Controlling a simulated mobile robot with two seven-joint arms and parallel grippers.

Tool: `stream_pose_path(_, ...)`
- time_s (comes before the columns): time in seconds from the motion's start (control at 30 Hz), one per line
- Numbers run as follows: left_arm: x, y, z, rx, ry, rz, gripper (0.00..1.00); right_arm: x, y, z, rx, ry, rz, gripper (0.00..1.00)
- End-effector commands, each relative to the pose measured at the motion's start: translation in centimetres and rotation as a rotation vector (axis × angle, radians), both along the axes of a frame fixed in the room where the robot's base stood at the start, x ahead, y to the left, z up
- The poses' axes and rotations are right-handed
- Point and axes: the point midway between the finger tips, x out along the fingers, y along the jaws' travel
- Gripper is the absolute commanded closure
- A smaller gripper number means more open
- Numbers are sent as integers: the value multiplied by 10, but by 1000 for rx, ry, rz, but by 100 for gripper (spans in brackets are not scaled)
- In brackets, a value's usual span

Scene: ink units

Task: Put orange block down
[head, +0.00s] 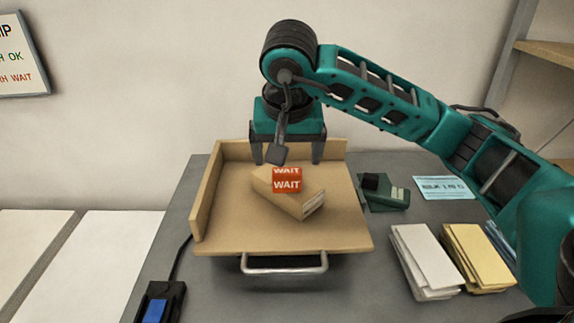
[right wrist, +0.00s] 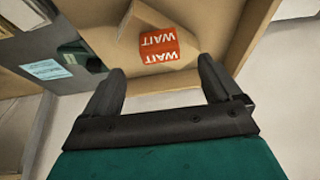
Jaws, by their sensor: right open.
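The orange block (head: 287,180), marked WAIT, rests on top of a tan box (head: 285,204) that lies at an angle in a wooden tray (head: 220,240). In the right wrist view the orange block (right wrist: 160,46) sits just beyond the fingertips, against the tan box (right wrist: 150,20). My right gripper (head: 287,160) hangs over the back of the tray, behind the block; its fingers are apart and empty. It also shows open in the right wrist view (right wrist: 160,78), with a gap to the block. My left gripper is in neither view.
The tray has low walls at the left and back and a metal handle (head: 284,268) in front. To its right are a dark green device (head: 388,195), a blue card (head: 444,187), white packets (head: 424,262) and yellow packets (head: 476,257). A blue-buttoned switch (head: 157,306) is front left.

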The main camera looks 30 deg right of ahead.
Motion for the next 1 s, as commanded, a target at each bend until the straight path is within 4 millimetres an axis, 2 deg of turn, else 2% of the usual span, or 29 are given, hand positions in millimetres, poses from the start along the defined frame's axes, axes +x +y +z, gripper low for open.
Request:
stream_pose_path(0.03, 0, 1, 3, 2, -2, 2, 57, -3, 3, 14, -1, -5, 2, 9)
stream_pose_path(0.1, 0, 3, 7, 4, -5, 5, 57, -7, 5, 26, -2, -5, 1, 9)
stream_pose_path(0.3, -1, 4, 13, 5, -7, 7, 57, -14, 8, 42, -2, -3, 0, 9)
stream_pose_path(1.0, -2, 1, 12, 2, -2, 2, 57, -16, 9, 43, -1, 0, 0, 9)
